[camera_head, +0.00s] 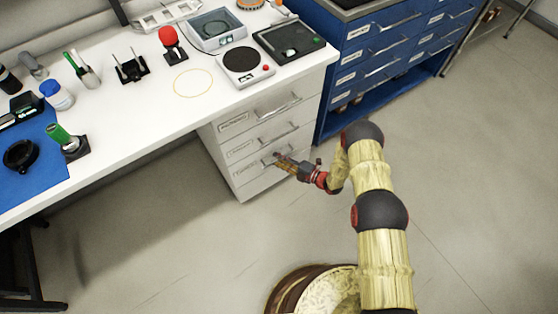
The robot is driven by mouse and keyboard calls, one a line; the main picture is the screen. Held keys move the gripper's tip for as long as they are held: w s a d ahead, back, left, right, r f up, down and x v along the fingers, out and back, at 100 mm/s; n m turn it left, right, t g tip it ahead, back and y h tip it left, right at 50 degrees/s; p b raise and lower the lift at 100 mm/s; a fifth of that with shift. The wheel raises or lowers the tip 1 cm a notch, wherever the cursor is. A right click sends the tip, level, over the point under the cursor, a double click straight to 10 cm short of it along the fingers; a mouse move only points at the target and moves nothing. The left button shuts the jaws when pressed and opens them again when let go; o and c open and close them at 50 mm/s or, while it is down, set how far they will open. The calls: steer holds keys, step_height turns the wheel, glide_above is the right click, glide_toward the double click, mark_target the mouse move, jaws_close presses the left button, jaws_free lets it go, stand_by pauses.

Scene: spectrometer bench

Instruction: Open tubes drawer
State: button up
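A white drawer unit (214,134) stands under the right end of the white bench, with three drawers stacked one above another. Each drawer has a label and a metal bar handle; the label text is too small to read. The top handle (280,108) and the middle handle (279,135) are clear. My gripper (278,158) is at the bottom drawer (246,172), by its handle, and covers part of it. The fingers are too small to tell whether they are open or shut on the handle. All three drawers look closed.
A blue drawer cabinet (327,122) stands right of the white unit. The white bench top (140,121) holds a hotplate (246,62), a dark scale (290,42), a red ball on a stand (167,36) and small labware. The floor (170,250) in front is clear.

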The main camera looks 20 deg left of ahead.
steer(key=shift+w+a, duration=0.1)
steer(key=shift+a, duration=0.05)
steer(key=shift+c, duration=0.8)
jaws_close()
